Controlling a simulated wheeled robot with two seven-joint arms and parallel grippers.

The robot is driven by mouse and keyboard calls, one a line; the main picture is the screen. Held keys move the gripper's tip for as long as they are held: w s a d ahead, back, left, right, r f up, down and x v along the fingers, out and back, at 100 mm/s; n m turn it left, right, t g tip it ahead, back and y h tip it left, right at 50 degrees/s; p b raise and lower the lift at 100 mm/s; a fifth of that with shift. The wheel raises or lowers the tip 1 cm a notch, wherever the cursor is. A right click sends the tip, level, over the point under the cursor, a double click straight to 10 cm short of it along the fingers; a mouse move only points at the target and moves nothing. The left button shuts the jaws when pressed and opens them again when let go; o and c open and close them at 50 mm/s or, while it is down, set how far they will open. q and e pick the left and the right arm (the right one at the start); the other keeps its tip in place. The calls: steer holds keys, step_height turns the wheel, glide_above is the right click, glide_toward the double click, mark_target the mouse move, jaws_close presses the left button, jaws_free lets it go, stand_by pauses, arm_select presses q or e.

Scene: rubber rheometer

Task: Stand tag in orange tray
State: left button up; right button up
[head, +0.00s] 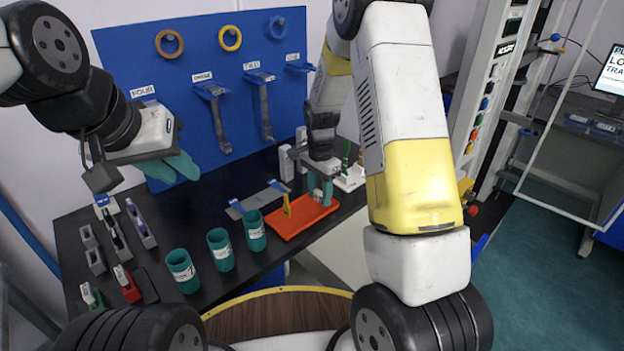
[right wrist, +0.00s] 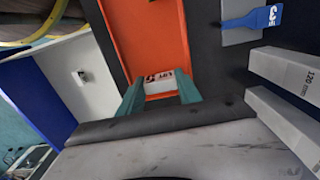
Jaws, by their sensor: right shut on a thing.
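The orange tray (head: 290,224) lies on the black bench, and its orange floor (right wrist: 150,40) fills the upper middle of the right wrist view. My right gripper (head: 321,190) is over the right end of the tray, fingers pointing down. In the right wrist view its teal fingers are shut on a small white tag (right wrist: 160,83) with dark print. The tag is hidden in the head view, and I cannot tell whether it touches the tray floor. My left gripper (head: 180,168) is raised at the left in front of the blue board, with no object visible in it; its opening is unclear.
A small yellow upright piece (head: 287,206) stands in the tray's left part. Several teal cups (head: 221,250) stand left of the tray. A grey plate with a blue tab (head: 257,199) lies behind it. A blue board (head: 215,80) with hooks rises at the back.

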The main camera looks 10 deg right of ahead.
steer(key=shift+f, duration=0.1)
steer(key=o, duration=1)
steer(key=shift+o, duration=0.2)
step_height(320, 180, up, 11)
step_height(320, 180, up, 7)
steer(key=n+t, duration=0.1)
steer(key=n, duration=0.1)
glide_above(320, 193)
steer(key=s, duration=0.4)
steer(key=s+r+n+t+y, duration=0.1)
steer(key=s+r+n, duration=0.3)
steer(key=s, duration=0.6)
steer(key=s+d+r+n+t+y, duration=0.1)
steer(key=s+r+n+t, duration=0.3)
steer(key=s, duration=0.6)
steer(key=shift+s+r+n, duration=0.15)
steer(key=shift+r+n, duration=0.55)
steer(key=shift+n, duration=0.3)
